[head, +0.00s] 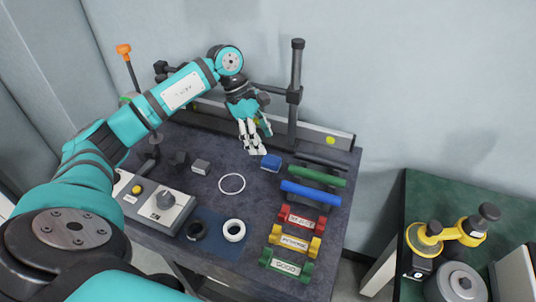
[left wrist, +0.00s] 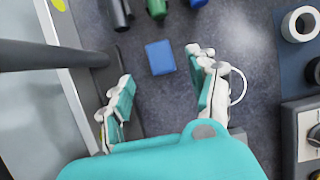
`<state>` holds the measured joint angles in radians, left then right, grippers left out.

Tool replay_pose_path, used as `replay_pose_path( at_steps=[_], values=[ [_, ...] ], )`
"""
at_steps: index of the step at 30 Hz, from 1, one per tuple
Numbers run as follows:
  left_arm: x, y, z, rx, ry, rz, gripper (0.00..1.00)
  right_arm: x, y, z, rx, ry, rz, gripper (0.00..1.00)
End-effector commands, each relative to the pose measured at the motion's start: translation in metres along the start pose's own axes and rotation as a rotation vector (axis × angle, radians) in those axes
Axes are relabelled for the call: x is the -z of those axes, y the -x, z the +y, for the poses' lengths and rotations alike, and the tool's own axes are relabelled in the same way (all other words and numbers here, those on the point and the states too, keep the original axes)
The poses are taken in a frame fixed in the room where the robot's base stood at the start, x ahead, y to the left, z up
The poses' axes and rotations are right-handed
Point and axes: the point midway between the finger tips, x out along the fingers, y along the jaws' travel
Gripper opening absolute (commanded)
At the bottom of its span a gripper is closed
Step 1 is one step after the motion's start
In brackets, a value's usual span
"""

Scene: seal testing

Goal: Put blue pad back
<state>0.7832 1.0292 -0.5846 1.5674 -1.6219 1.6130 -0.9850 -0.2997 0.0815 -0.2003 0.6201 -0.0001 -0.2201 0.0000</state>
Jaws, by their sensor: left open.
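The blue pad (head: 271,163) is a small blue block lying on the dark grey table top (head: 215,160), near the foot of the black upright post. It also shows in the left wrist view (left wrist: 160,57), beyond the fingertips and between their lines. My left gripper (head: 256,144) is just left of and above the pad in the head view. Its two fingers are apart and empty in the left wrist view (left wrist: 163,82). My right gripper is not in either view.
A black post (head: 296,95) stands close beside my left gripper. Green (head: 317,176) and blue (head: 310,194) rods lie to the right. Coloured labelled holders (head: 294,241) line the front right.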

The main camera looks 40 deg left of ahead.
Motion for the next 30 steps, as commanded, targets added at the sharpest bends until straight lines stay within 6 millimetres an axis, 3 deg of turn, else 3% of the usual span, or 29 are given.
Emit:
replay_pose_path(
  at_steps=[3, 9, 30],
  values=[
    [0.001, 0.023, 0.001, -0.004, -0.001, 0.000, 0.59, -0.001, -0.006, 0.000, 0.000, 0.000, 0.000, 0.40],
    [0.000, 0.046, 0.000, -0.001, 0.001, 0.000, 0.59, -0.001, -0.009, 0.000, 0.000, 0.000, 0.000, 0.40],
    [-0.002, 0.055, 0.000, 0.000, 0.000, -0.001, 0.59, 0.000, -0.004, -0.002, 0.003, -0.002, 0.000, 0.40]
  ],
)
